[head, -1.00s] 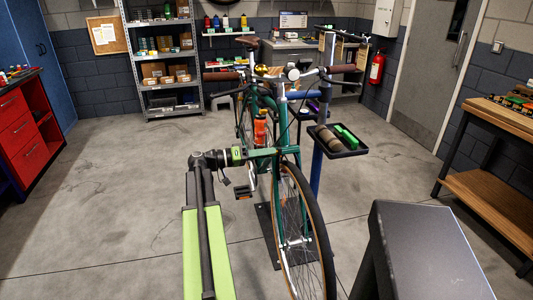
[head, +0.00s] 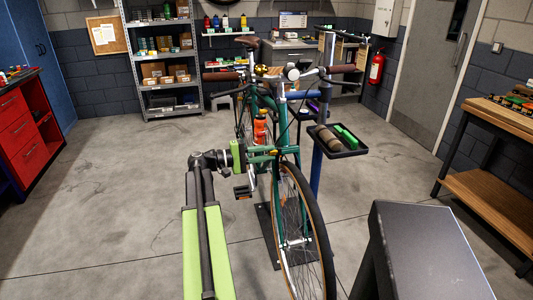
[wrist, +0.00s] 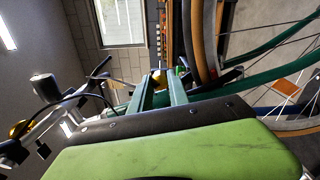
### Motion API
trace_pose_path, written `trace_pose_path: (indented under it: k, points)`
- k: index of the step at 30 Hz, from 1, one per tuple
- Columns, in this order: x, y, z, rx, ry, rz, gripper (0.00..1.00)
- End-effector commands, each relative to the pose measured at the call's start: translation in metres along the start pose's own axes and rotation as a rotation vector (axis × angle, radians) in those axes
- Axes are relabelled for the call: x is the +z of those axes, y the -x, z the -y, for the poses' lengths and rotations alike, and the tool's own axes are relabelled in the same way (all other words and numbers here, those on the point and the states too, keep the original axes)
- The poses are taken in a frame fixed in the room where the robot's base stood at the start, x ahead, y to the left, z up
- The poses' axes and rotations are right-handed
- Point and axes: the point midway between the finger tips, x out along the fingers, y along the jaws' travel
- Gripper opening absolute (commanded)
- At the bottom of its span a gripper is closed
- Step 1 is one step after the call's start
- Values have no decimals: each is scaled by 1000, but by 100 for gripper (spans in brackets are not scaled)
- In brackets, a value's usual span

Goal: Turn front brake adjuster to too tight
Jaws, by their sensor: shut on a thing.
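The green bike (head: 279,178) stands with its front wheel (head: 305,230) towards me. My gripper (head: 272,153) reaches in from the left, at the front brake area just above the front wheel. In the wrist view its two fingers (wrist: 159,76) run forward, nearly parallel, with a small gap between them. They are shut on the front brake adjuster, which is too small and covered to make out clearly. A small yellow spot shows between the fingertips, but I cannot tell whether it is the adjuster. The adjuster's setting cannot be read.
The handlebar (head: 300,92) is above my gripper and a pedal (head: 243,192) is below it. A black tray (head: 340,154) with tools stands to the right of the bike. A grey block-like surface (head: 425,245) is at the lower right. The floor on the left is clear.

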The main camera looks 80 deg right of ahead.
Motion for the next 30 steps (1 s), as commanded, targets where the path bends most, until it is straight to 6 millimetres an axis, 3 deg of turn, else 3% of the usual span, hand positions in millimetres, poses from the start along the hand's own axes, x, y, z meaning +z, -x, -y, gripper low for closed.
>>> trace_pose_path:
  k: [30]
  points:
    - [-2, 1, -2, 8, 962, -4, 0]
